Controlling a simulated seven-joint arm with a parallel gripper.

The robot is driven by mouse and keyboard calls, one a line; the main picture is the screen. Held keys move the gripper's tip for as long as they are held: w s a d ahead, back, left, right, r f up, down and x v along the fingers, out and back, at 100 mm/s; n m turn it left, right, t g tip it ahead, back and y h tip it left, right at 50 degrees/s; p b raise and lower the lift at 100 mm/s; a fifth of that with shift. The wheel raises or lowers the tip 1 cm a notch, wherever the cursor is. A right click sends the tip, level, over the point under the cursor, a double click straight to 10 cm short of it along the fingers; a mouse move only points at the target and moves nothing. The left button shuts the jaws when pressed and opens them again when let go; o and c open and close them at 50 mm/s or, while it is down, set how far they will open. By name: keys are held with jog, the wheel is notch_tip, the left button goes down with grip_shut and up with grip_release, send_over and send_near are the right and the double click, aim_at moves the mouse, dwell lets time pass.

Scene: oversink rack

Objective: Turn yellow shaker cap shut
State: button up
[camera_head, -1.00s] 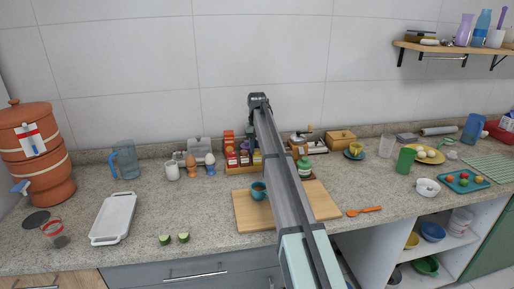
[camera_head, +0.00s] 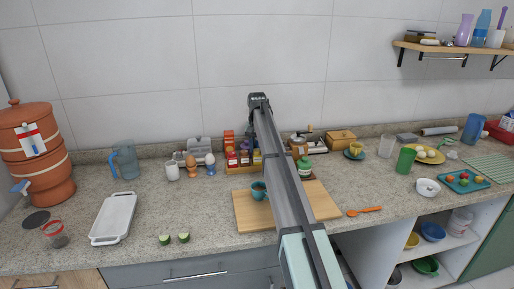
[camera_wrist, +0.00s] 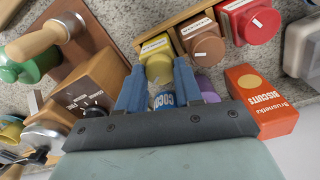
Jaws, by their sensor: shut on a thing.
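The yellow shaker (camera_wrist: 156,48) stands in the wooden rack in the wrist view, at the end of a row beside the brown-capped and red-capped shakers. Its yellow top lies between the blue fingertips of my gripper (camera_wrist: 159,68), which is shut on it. The turn mark on the yellow cap cannot be made out. In the head view a little of the yellow shaker (camera_head: 257,158) shows left of my arm; my fingertips are hidden there.
The brown-capped shaker (camera_wrist: 203,42) and red-capped shaker (camera_wrist: 249,20) are close on the right. An orange biscuit box (camera_wrist: 261,100) stands lower right. A wooden grinder box (camera_wrist: 91,88) is left. A teal cup (camera_head: 258,190) sits on the cutting board (camera_head: 243,215).

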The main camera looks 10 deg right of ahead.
aim_at(256, 150)
dwell(0.3)
jog(key=o, duration=1.1)
jog(key=shift+c, duration=0.2)
jog(key=n, duration=1.3)
jog(key=shift+n, duration=0.4)
notch_tip(256, 150, up, 14)
jog(key=a+f+n+t+y, duration=0.1)
jog(key=a+f, duration=0.1)
jog(key=a, duration=1.3)
jog(key=a+f+n+t+y, duration=0.1)
jog(key=a+y, duration=0.1)
jog(key=a, duration=1.2)
jog(key=shift+w+a+f, duration=0.25)
jog(key=shift+a+f, duration=0.15)
